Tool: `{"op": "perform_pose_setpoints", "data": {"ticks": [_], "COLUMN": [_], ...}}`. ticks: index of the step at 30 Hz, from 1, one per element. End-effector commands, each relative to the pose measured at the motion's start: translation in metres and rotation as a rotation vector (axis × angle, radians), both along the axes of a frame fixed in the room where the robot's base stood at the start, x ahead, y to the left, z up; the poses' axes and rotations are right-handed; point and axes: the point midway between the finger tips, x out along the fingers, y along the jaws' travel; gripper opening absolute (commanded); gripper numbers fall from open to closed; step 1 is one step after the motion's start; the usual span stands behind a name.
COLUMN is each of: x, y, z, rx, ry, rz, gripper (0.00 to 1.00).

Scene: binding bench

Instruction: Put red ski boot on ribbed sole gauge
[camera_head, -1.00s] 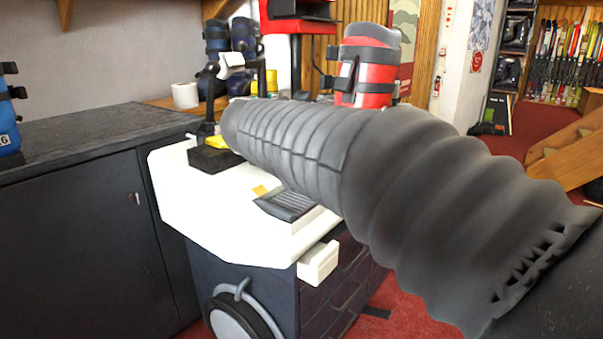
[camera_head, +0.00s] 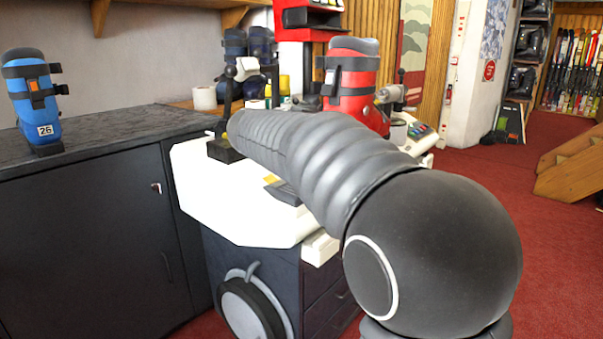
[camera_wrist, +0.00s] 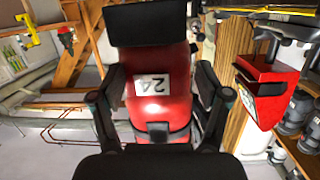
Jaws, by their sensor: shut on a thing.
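The red ski boot (camera_head: 352,82) stands upright behind my arm in the head view, with dark straps and a grey top; its lower end is hidden by the arm. In the wrist view the red boot (camera_wrist: 160,113), with a white "24" label, fills the middle. My gripper (camera_wrist: 160,92) is shut on it, one finger on each side. My gripper is hidden in the head view. A dark ribbed plate, seemingly the ribbed sole gauge (camera_head: 283,193), lies on the white bench top (camera_head: 215,205) beside a yellow patch, partly covered by my arm.
A black stand (camera_head: 223,150) rises at the bench's back. A blue boot (camera_head: 33,98) stands on the dark counter (camera_head: 95,132) at left. A red dispenser (camera_head: 308,20) is behind. Red floor is open at right.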

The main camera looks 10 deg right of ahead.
Motion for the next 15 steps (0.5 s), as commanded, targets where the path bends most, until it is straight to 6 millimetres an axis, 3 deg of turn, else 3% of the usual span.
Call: {"op": "perform_pose_setpoints", "data": {"ticks": [15], "x": [0.042], "y": [0.072], "z": [-0.046], "rx": [-0.002], "ry": [-0.006], "rz": [0.001], "gripper": [0.20]}}
